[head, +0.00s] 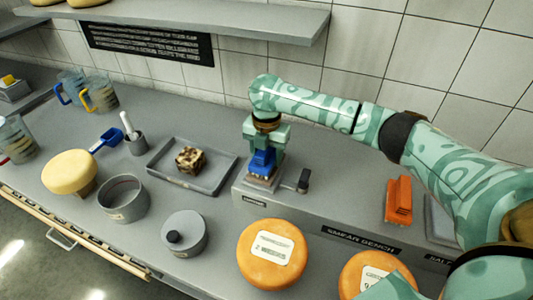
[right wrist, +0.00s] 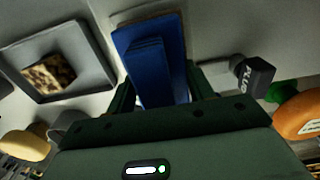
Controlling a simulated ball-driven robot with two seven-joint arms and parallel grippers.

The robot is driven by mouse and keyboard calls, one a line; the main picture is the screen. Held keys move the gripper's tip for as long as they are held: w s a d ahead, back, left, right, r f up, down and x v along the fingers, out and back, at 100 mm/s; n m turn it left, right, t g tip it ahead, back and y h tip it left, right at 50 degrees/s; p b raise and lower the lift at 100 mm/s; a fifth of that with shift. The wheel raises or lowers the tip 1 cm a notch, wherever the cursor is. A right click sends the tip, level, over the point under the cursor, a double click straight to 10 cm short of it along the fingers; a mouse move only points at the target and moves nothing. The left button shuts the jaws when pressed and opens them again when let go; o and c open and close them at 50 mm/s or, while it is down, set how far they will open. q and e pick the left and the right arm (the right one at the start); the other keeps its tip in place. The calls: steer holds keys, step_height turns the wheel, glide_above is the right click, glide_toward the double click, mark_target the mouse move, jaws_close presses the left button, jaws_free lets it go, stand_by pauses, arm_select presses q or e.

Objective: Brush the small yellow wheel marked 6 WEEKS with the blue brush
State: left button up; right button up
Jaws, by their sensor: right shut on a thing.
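My right gripper (head: 262,146) points down at the raised bench and is shut on the blue brush (head: 262,163). In the right wrist view the blue brush (right wrist: 150,65) is between the fingers, over a small grey plate; I cannot tell whether it touches the plate. A pale yellow wheel (head: 70,171) sits raised on a support at the left, well away from the gripper; no marking on it is readable. Two orange wheels, one at front centre (head: 272,250) and one at front right (head: 365,268), carry white labels, not clearly readable. My left gripper is not in view.
A grey tray (head: 212,188) with a mottled block (head: 190,160) lies left of the gripper. A grey pot (head: 124,200) and a lidded tin (head: 184,235) stand in front. An orange brush (head: 398,200) lies right. Jugs stand back left. A shelf (head: 250,20) overhangs behind.

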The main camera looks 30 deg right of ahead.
steer(key=shift+s+f+p, duration=0.1)
steer(key=shift+p, duration=0.35)
stand_by(1.4)
step_height(320, 180, up, 7)
steer(key=p, duration=0.9)
stand_by(0.6)
